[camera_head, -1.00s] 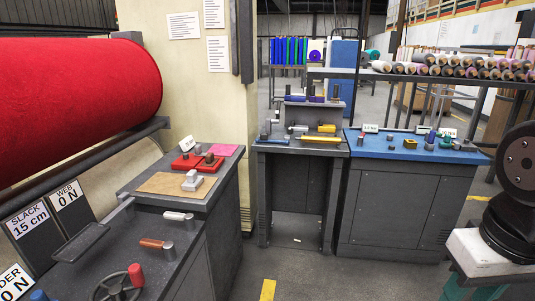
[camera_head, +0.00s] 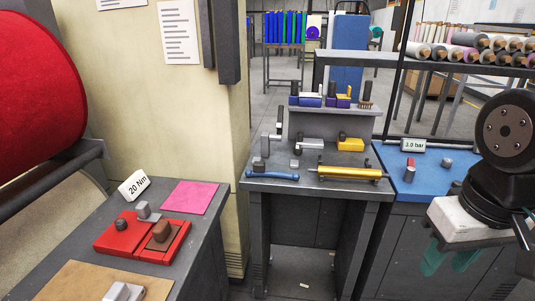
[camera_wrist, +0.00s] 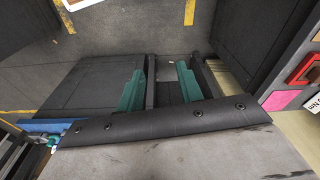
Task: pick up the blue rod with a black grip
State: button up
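A blue rod (camera_head: 274,176) lies near the front left of the middle dark bench. A dark part shows at its left end, but it is too small to tell if this is the black grip. My gripper (camera_head: 449,264) is at the right of the head view, apart from the rod and in front of the blue-topped bench. In the wrist view my gripper (camera_wrist: 160,70) shows two teal fingers spread apart with nothing between them. The wrist view does not clearly show the rod.
On the middle bench (camera_head: 305,187), a yellow roller (camera_head: 350,173) lies right of the rod, and grey metal pieces stand behind it. A raised shelf (camera_head: 333,109) holds small bins. The left bench has red trays (camera_head: 143,240) and pink felt (camera_head: 190,197). Floor shows between benches.

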aim_at(259, 166)
jog(key=z, duration=0.05)
jog(key=i, duration=1.55)
jog(key=z, duration=0.05)
